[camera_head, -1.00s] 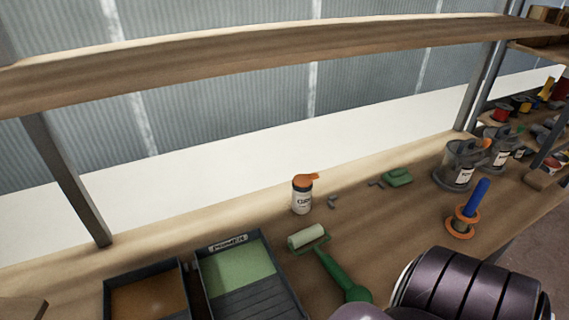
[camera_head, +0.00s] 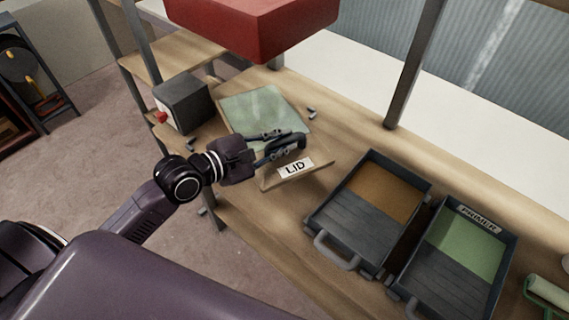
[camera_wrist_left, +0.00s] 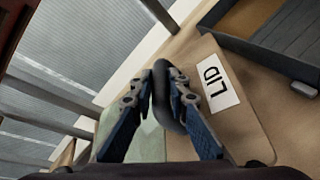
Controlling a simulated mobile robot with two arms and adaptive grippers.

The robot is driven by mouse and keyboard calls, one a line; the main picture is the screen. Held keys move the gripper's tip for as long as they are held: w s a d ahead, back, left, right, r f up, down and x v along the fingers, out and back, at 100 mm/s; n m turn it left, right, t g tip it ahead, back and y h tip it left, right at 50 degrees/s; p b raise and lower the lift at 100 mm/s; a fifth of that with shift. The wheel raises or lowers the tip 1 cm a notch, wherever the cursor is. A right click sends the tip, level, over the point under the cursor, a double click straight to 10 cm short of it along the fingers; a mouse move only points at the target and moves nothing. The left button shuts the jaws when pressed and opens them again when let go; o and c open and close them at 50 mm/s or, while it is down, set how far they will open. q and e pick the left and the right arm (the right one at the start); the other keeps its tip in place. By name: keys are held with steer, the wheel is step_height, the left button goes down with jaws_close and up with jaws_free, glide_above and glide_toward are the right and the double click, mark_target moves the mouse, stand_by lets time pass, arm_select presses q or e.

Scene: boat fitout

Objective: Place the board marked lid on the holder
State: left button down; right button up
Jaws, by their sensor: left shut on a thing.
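The board marked LID (camera_head: 294,168) is a tan wooden board with a white label, near the left end of the bench. It also shows in the left wrist view (camera_wrist_left: 243,128). My left gripper (camera_head: 293,141) is over the board, shut on its dark rounded handle, which shows between the fingers (camera_wrist_left: 164,88) in the left wrist view. Whether the board rests on the bench or is slightly raised, I cannot tell. A pale green sheet or panel (camera_head: 262,108) lies just behind the gripper. I cannot make out which thing is the holder. My right gripper is not in view.
A dark tray with brown content (camera_head: 381,192) stands right of the board, and a PRIMER tray (camera_head: 461,243) beyond it. A grey box (camera_head: 184,103) stands at the left bench end. A red block (camera_head: 255,30) hangs above. A roller (camera_head: 548,290) is far right.

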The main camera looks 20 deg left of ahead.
mark_target(282, 163)
arm_select(q)
step_height(282, 163, down, 8)
steer(key=shift+f+b, duration=0.1)
steer(key=shift+b, duration=0.4)
steer(key=c, duration=2.3)
jaws_free()
steer(key=shift+f, duration=0.15)
steer(key=o, duration=0.5)
steer(key=shift+c, duration=0.2)
